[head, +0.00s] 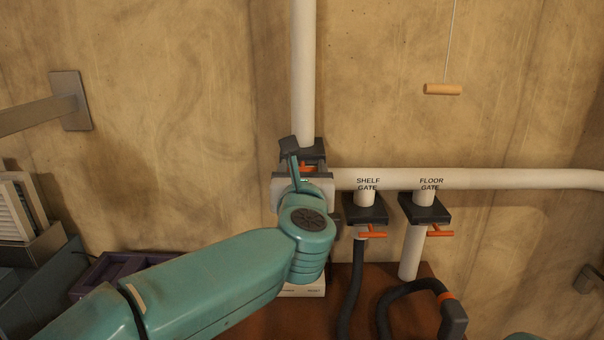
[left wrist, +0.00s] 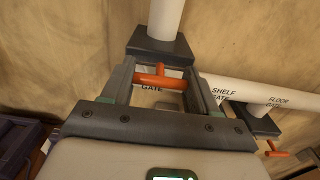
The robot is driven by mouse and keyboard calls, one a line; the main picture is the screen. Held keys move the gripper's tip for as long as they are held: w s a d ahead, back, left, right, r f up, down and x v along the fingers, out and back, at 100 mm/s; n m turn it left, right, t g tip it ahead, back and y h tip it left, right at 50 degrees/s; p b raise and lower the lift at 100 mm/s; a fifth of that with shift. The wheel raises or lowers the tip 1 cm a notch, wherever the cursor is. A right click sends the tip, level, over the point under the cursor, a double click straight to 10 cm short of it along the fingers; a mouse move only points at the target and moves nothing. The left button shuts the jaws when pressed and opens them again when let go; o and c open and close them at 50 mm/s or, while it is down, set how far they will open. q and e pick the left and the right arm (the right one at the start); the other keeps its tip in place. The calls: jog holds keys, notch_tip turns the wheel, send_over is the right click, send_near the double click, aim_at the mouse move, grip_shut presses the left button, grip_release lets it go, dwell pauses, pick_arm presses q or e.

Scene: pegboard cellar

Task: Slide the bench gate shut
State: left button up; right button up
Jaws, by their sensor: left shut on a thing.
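The bench gate is a dark block (head: 319,153) on the upright white pipe, with an orange handle (head: 307,168). In the left wrist view the block (left wrist: 158,45) is at the top, with the orange handle (left wrist: 160,78) just below it. Only "GATE" of its label is readable there. My left gripper (left wrist: 161,82) is shut on the handle, with one dark finger on each side. In the head view my left wrist and gripper cover much of the gate. I cannot tell how far the gate's slide stands in. My right gripper is not in view.
To the right, the shelf gate (head: 366,208) and the floor gate (head: 425,208) hang under a horizontal white pipe (head: 480,179), each with an orange handle. Dark hoses (head: 350,290) run below. A wooden pull handle (head: 443,89) hangs on a cord. A purple tray (head: 105,272) is at the left.

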pick_arm(q)
jog(key=o, duration=1.3)
jog(key=shift+r, duration=0.15)
jog(key=shift+o, duration=1)
jog(key=shift+w, duration=0.2)
jog(key=shift+s, duration=0.2)
jog(key=s+b, duration=0.4)
jog(key=s, duration=1.2)
